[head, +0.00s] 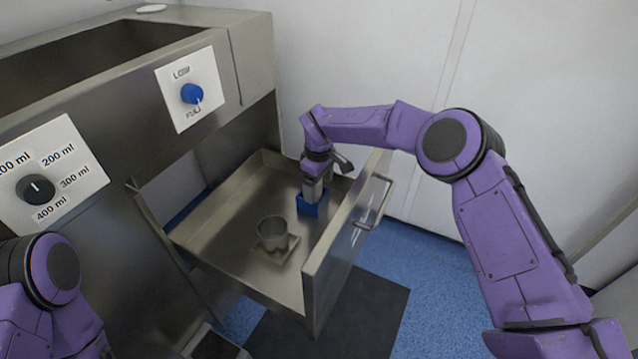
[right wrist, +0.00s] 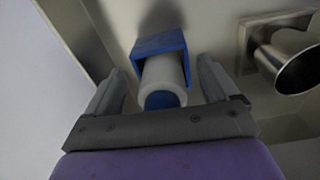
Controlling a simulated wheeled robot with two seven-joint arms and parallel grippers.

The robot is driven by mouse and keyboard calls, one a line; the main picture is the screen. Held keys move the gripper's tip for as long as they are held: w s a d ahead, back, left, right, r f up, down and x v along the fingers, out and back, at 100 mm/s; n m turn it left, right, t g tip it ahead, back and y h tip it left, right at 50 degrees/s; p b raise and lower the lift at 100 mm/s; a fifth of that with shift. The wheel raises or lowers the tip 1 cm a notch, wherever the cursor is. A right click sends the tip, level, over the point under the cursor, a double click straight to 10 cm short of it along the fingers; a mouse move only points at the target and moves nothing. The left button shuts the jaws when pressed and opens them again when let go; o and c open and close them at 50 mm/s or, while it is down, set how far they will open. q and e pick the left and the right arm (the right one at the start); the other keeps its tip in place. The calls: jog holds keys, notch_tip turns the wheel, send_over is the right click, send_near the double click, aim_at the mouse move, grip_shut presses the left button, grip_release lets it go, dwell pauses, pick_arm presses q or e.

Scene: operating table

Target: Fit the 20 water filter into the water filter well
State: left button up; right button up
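The water filter (right wrist: 164,80), a white cylinder with a blue end, sits in a blue square holder (right wrist: 160,43) in the right wrist view. In the head view the blue holder (head: 311,207) stands in the open drawer, and the filter is hard to make out there. My right gripper (head: 313,190) is over it. Its two grey fingers (right wrist: 163,90) are spread on either side of the filter, with gaps visible. A round metal cup (head: 272,234) on a square base, apparently the well, stands nearer in the drawer; it also shows in the right wrist view (right wrist: 296,72). My left gripper is out of view.
The metal drawer (head: 222,232) is pulled out, with a raised front panel (head: 335,250) and handle close to my right arm. A steel cabinet with a blue knob (head: 192,94) and a black dial (head: 36,189) stands left. The drawer floor around the cup is clear.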

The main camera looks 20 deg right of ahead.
notch_tip(320, 180, up, 11)
jog(key=p, duration=0.2)
jog(key=shift+s+f, duration=0.15)
jog(key=shift+s, duration=0.1)
dwell(0.3)
